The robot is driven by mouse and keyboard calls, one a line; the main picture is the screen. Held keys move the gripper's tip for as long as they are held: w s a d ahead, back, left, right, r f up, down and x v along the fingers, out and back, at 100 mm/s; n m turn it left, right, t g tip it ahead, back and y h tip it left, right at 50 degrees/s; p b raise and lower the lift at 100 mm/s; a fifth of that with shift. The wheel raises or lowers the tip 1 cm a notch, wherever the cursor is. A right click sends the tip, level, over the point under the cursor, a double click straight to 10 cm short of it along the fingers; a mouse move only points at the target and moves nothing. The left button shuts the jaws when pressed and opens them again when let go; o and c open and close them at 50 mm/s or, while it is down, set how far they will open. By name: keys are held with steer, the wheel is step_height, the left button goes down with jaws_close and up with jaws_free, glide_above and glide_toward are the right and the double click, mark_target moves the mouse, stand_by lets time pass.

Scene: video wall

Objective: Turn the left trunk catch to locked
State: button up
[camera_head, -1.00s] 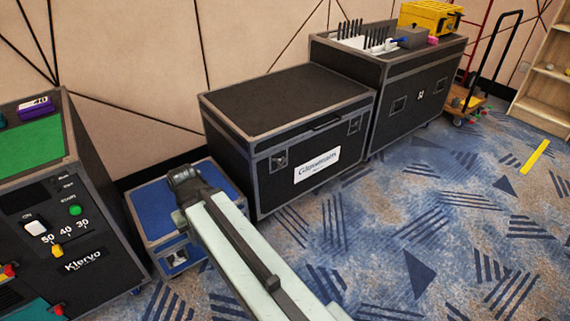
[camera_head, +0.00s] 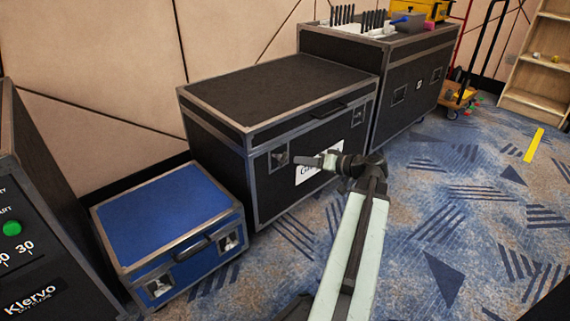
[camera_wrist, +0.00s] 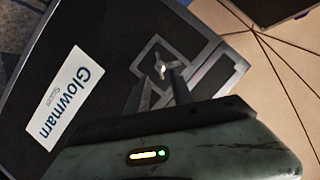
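The black trunk (camera_head: 285,95) stands against the wall, with a metal left catch (camera_head: 279,157) on its front. My gripper (camera_head: 303,160) is in front of that face, just right of the catch in the head view. In the wrist view, the catch's small light-coloured knob (camera_wrist: 161,69) sits in a square metal plate just beyond the fingertips. My gripper's fingers (camera_wrist: 158,82) are apart with a gap between them, and nothing is held. I cannot tell whether they touch the knob. The right catch (camera_head: 357,117) is visible; my arm partly covers the white label (camera_head: 306,174).
A blue case (camera_head: 165,215) with two catches stands left of the trunk, close to it. A larger black case (camera_head: 385,85) stands at its right. A black control cabinet (camera_head: 30,210) is at the left edge. The patterned carpet in front is clear.

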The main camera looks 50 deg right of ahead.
mark_target(282, 159)
steer(key=b+x, duration=0.2)
steer(key=x, duration=0.5)
steer(key=shift+w+f, duration=0.2)
steer(key=shift+w, duration=0.15)
steer(key=shift+c, duration=0.3)
jaws_close()
